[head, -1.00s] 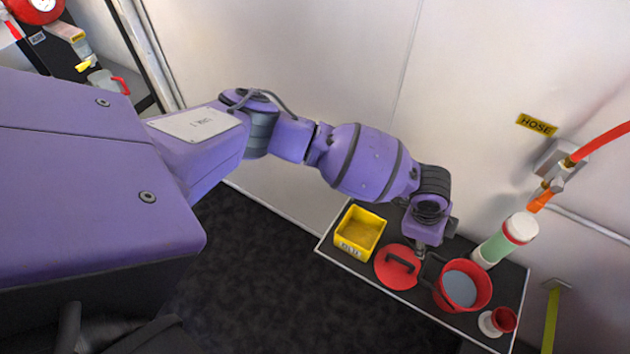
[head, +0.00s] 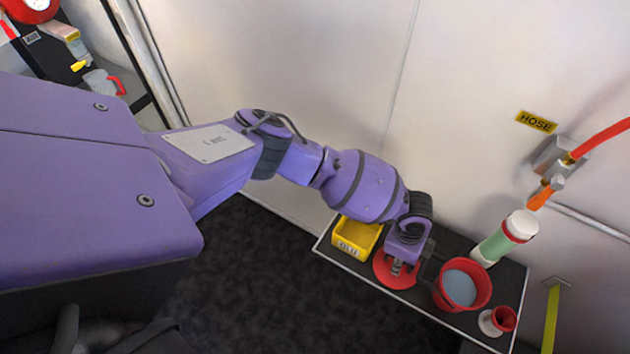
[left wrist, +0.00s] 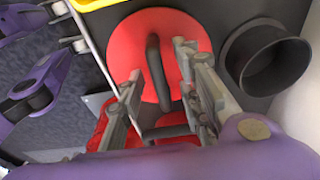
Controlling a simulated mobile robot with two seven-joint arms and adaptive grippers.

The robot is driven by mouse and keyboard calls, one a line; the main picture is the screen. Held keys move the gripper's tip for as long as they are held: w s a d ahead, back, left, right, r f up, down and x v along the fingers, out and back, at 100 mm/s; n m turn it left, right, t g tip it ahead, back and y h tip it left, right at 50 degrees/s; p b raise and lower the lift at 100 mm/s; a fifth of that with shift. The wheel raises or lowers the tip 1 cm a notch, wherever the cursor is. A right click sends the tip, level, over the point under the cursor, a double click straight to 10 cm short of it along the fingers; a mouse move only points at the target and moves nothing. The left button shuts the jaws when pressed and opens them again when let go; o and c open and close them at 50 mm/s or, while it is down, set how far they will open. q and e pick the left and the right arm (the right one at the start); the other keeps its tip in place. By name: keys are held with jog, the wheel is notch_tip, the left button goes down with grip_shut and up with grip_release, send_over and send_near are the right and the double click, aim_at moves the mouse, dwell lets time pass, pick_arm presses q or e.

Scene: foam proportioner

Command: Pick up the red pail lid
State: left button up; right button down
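The red pail lid (head: 381,272) lies flat on the dark table between the yellow bin and the red pail; my left gripper partly covers it in the head view. My left gripper (head: 399,268) points down over the lid. In the left wrist view the lid (left wrist: 125,52) shows with its dark bar handle (left wrist: 157,72). The open fingers of the left gripper (left wrist: 162,88) stand on either side of the handle, with gaps visible between fingers and handle. My right gripper is in neither view.
The yellow bin (head: 347,246) is left of the lid. The red pail (head: 482,294) stands close on the right, beside a red-and-white cup (head: 503,320) and a green-and-white cylinder (head: 497,243). A black open cylinder (left wrist: 268,62) stands beside the lid.

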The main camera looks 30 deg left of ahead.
pick_arm(q)
jog(key=shift+w+r, duration=0.1)
grip_shut()
jog(key=shift+r, duration=0.1)
